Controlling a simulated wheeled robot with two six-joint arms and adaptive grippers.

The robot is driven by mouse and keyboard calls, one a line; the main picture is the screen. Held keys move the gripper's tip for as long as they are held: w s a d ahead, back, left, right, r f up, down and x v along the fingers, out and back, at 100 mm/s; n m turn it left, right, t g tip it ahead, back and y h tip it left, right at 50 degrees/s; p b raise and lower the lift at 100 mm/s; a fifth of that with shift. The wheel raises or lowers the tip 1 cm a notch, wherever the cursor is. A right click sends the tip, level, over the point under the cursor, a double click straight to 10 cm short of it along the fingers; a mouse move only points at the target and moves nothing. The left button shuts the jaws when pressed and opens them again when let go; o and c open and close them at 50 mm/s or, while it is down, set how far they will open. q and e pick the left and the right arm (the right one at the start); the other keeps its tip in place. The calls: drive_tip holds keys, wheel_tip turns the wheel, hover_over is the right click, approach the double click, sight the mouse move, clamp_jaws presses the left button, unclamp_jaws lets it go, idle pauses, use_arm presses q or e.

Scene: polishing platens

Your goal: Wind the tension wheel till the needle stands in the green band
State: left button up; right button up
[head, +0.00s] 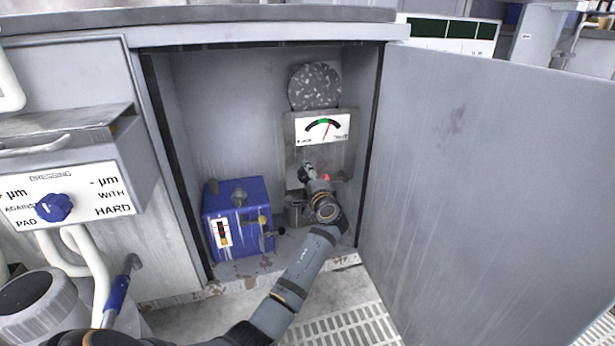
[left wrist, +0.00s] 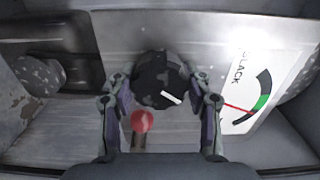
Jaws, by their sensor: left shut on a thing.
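The tension gauge (head: 323,128) is a white plate with a dark arc and a green band at its middle. Its red needle (head: 328,130) leans right, at or just past the green band's right edge. In the left wrist view the gauge (left wrist: 262,88) is turned sideways, with the needle tip beside the green on the lower side. The tension wheel (left wrist: 158,80) is dark and round with a white mark. My left gripper (head: 308,172) is shut on the wheel, fingers on both sides (left wrist: 160,103). In the head view the gripper mostly hides it. My right gripper is not in view.
A red knob (left wrist: 142,121) sits close to the wheel. A speckled disc (head: 314,86) is above the gauge. A blue box (head: 238,215) stands on the cabinet floor at left. The open door (head: 470,190) bounds the right side; the cabinet's left wall (head: 172,150) is clear.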

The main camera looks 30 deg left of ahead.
use_arm(q)
drive_tip(key=shift+f, duration=0.1)
drive_tip(key=o, duration=1.2)
drive_tip(key=shift+c, duration=0.2)
drive_tip(key=v, duration=0.7)
drive_tip(key=shift+s+d, duration=0.15)
drive_tip(key=shift+d, duration=0.05)
